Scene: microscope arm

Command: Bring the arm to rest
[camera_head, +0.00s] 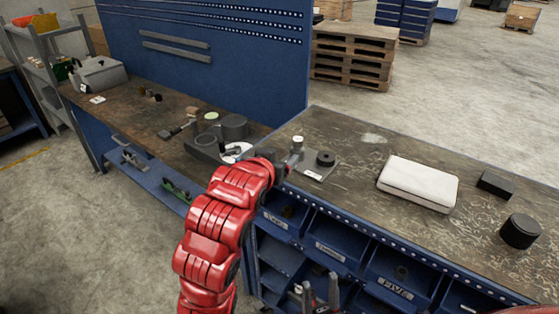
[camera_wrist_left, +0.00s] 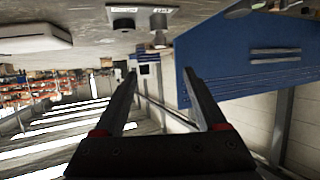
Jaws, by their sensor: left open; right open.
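A small grey plate (camera_head: 318,166) on the bench carries a black round knob (camera_head: 326,158) and an upright silver post (camera_head: 297,144). The plate also shows at the top of the left wrist view (camera_wrist_left: 140,18). I cannot tell which part is the microscope arm. My left gripper (camera_head: 291,164) is beside the plate's left edge, partly hidden by its own red wrist. In the left wrist view its two fingers (camera_wrist_left: 162,80) are apart with nothing between them. My right gripper (camera_head: 318,295) is low at the bottom edge, in front of the blue bins, open and empty.
A white pad (camera_head: 418,182), a black block (camera_head: 496,184) and a black cylinder (camera_head: 520,231) stand on the right bench (camera_head: 350,140). Grey round parts (camera_head: 233,127) and a white disc (camera_head: 236,152) lie left of my left wrist. A blue panel (camera_head: 215,60) rises behind.

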